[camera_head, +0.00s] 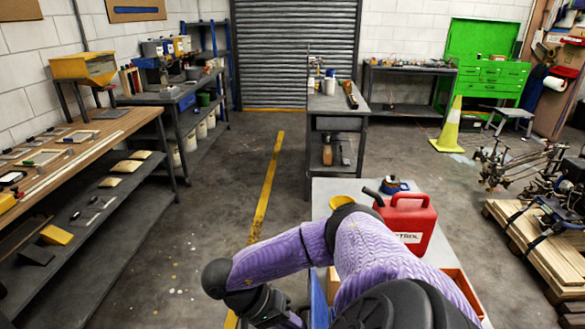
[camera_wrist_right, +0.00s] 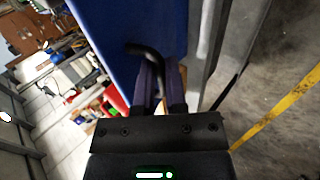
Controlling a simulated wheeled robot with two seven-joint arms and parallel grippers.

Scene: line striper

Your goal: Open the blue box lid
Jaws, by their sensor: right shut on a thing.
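The blue lid (camera_wrist_right: 110,25) fills the upper middle of the right wrist view as a flat blue panel. A dark curved handle (camera_wrist_right: 150,51) stands out from it. My right gripper (camera_wrist_right: 160,75) is shut on this handle, with its purple fingers close against the panel. In the head view a narrow blue strip, probably the lid (camera_head: 319,303), shows at the bottom, left of my purple right arm. My arm hides most of the box, and I cannot tell how far the lid is open. My left gripper is not in view.
A red fuel can (camera_head: 407,224) and a small blue-and-dark item (camera_head: 394,185) stand on the grey table (camera_head: 325,190) beyond my arm. A yellow funnel-like piece (camera_head: 342,201) is beside them. Open floor with a yellow line (camera_head: 265,195) lies to the left.

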